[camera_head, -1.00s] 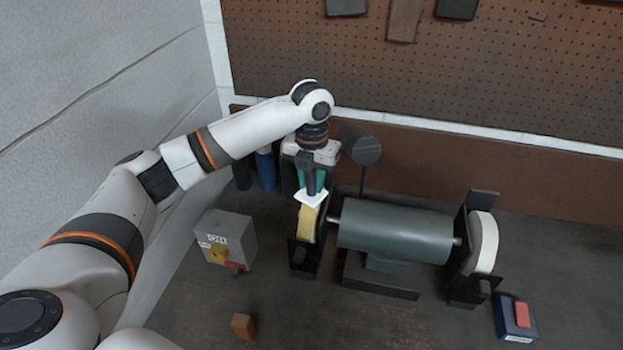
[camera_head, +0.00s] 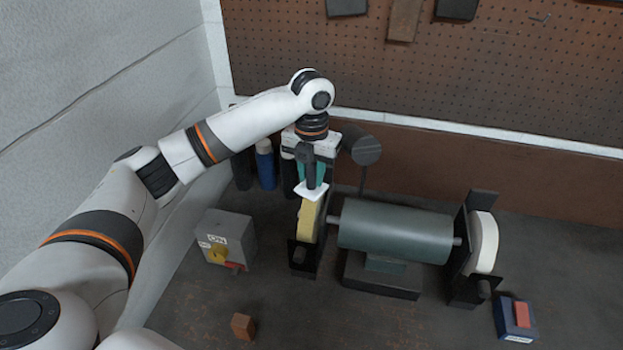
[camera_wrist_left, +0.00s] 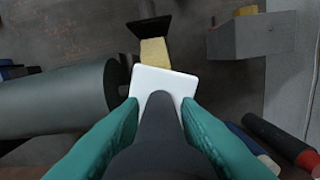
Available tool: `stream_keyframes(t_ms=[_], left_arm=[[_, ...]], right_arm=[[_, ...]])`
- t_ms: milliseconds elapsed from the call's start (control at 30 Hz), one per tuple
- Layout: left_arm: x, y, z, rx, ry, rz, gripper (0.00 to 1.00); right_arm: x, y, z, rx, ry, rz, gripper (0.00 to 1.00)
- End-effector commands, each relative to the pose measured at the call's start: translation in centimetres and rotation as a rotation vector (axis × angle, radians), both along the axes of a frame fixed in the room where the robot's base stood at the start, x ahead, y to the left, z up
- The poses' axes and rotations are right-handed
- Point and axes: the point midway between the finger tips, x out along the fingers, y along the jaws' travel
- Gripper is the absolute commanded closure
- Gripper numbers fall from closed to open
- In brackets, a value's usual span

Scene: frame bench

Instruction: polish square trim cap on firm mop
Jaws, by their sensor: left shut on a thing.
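The square trim cap (camera_head: 311,191) is a white square plate with rounded corners. My left gripper (camera_head: 311,172), with teal fingers, is shut on it from above. In the left wrist view the cap (camera_wrist_left: 164,82) sits between the fingertips. The yellow mop (camera_head: 307,220) is the left wheel of the bench grinder, and the cap is at its top edge. In the left wrist view the yellow mop (camera_wrist_left: 154,53) shows just beyond the cap; I cannot tell whether they touch. A whiter wheel (camera_head: 485,243) is at the machine's right end. My right gripper is not in view.
The green motor body (camera_head: 395,230) lies right of the mop. A grey switch box (camera_head: 226,237) stands left. Bottles (camera_head: 265,165) and a dark round lamp head (camera_head: 362,148) are behind. A brown block (camera_head: 243,326) and a blue box with a red bar (camera_head: 515,318) lie in front.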

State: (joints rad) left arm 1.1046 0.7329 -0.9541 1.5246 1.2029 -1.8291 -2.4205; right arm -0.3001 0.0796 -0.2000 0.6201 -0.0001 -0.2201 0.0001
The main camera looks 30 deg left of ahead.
Motion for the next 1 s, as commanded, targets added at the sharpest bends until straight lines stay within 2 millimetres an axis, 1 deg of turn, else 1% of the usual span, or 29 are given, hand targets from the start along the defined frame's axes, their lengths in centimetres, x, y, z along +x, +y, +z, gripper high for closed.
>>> stream_keyframes(t_ms=[267, 800, 1000], left_arm=[[0.0, 0.0, 0.3, -0.001, -0.001, 0.0, 0.95], [0.0, 0.0, 5.4, -0.002, -0.002, 0.0, 0.95], [0.0, 0.0, 6.1, 0.0, 0.0, 0.0, 0.95]], right_arm=[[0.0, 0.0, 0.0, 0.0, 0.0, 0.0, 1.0], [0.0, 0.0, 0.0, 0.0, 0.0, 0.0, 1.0], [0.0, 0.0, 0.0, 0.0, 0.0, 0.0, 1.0]])
